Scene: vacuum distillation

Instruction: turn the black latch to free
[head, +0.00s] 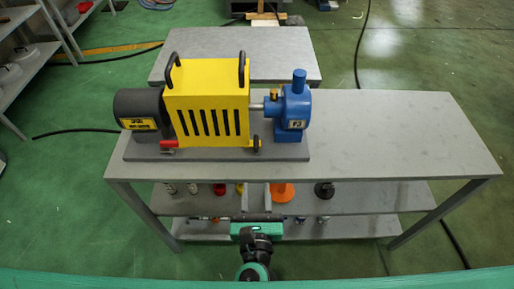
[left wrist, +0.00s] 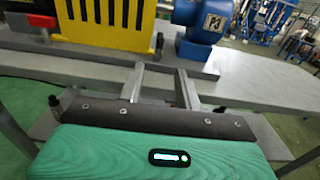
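The black latch (head: 256,145) is a small dark piece at the lower right front corner of the yellow guard (head: 207,103). It also shows in the left wrist view (left wrist: 159,43), at the guard's right edge; its exact turn is too small to tell. A red latch (head: 168,145) is at the guard's lower left corner. My left gripper (head: 257,187) is in front of the bench edge, nearer to me than the black latch and apart from it. In the left wrist view its two grey fingers (left wrist: 160,72) stand apart with nothing between them. My right gripper is not in view.
The guard has two black handles and stands on a grey base plate (head: 215,154) between a dark motor (head: 140,108) and a blue pump (head: 292,105). The bench top (head: 400,135) is clear to the right. Lower shelves (head: 370,197) hold small parts, including an orange cone (head: 283,193).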

